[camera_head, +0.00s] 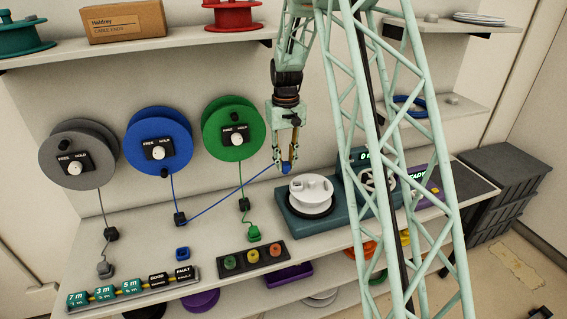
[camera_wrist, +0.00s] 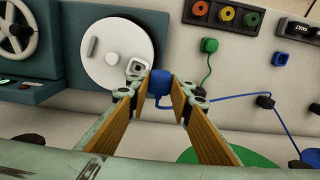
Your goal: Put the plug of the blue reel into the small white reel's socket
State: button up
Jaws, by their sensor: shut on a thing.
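The blue reel (camera_head: 158,141) hangs on the wall between a grey and a green reel. Its blue cord runs through a dark guide (camera_head: 180,219) on the bench and up to my gripper. The blue plug (camera_wrist: 160,83) is between the fingertips of my gripper (camera_head: 285,166), which is shut on it; it also shows in the head view (camera_head: 286,168). The small white reel (camera_head: 311,187) lies flat on a teal base. Its square socket (camera_wrist: 136,68) shows in the wrist view, just left of the plug. I cannot tell the height gap between them.
A three-socket strip (camera_head: 254,258) in green, orange and yellow lies on the bench. A handwheel (camera_wrist: 17,36) stands beside the white reel.

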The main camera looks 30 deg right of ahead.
jog(key=shift+d, duration=0.1)
jog(key=d+p, duration=0.1)
jog(key=d, duration=1.1)
dwell(0.9)
jog(key=shift+a, duration=0.1)
dwell(0.4)
jog(key=a+b, duration=0.1)
jog(key=a, duration=0.5)
jog(key=shift+a+f, duration=0.3)
dwell(1.0)
jog(key=shift+f, duration=0.1)
dwell(0.5)
jog(key=shift+f+b, duration=1.4)
jog(key=shift+f, duration=1)
jog(key=shift+f, duration=0.35)
